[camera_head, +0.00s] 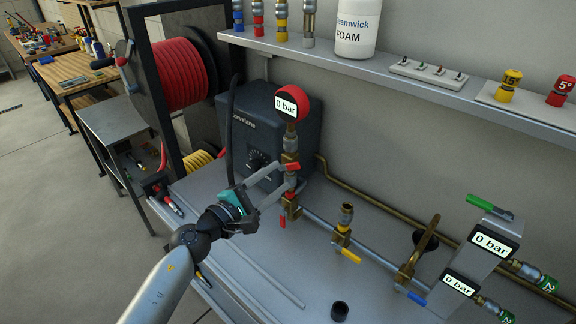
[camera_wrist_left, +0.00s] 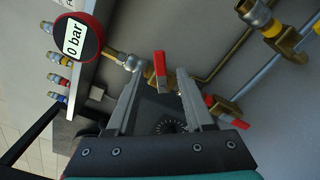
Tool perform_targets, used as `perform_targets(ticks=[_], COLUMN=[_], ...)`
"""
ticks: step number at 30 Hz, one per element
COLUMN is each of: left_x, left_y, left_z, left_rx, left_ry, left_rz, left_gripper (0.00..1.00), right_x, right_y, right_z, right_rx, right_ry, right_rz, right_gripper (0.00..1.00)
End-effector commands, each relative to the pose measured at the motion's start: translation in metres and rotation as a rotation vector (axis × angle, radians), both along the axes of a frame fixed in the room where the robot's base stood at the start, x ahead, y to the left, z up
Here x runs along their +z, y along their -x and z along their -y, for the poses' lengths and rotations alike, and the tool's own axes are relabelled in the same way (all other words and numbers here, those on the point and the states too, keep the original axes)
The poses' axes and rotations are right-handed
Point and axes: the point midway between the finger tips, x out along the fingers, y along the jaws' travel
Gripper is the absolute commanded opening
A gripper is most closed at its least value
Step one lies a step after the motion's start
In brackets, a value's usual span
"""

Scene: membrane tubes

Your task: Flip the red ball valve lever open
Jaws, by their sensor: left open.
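Two red levers show on the brass pipework below the round red gauge. The upper red lever (camera_head: 292,167) is on the vertical stem; in the left wrist view this red lever (camera_wrist_left: 160,71) appears between my fingertips. The lower red lever (camera_head: 283,221) hangs down at the pipe junction, and it shows to the right of my fingers in the left wrist view (camera_wrist_left: 225,110). My left gripper (camera_head: 284,178) is open around the upper lever's position, its fingers on either side; contact cannot be told. My right gripper is not in view.
The red gauge (camera_head: 292,103) reads 0 bar above the stem. A dark box (camera_head: 262,125) stands close behind. A yellow lever (camera_head: 350,255) and a blue lever (camera_head: 417,298) lie further right along the pipe. A shelf (camera_head: 430,85) runs overhead.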

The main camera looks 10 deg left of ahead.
Motion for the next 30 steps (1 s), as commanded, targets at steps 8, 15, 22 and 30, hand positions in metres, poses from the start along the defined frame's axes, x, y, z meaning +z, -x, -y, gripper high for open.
perform_targets(ticks=[8,15,22,30], left_x=[0.000,0.000,0.000,0.000], left_y=[-0.030,-0.039,-0.039,-0.039], left_z=[0.020,0.026,0.026,0.026], left_rx=[0.002,0.001,0.001,0.001], left_ry=[0.002,0.001,0.001,0.001], left_rz=[0.000,-0.001,-0.001,0.000], left_gripper=[0.53,0.53,0.53,0.26], right_x=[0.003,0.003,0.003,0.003], right_y=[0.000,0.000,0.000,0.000], right_z=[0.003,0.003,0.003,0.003], right_rx=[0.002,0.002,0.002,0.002], right_ry=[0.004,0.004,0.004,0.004], right_rz=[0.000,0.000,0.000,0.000], right_gripper=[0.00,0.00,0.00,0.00])
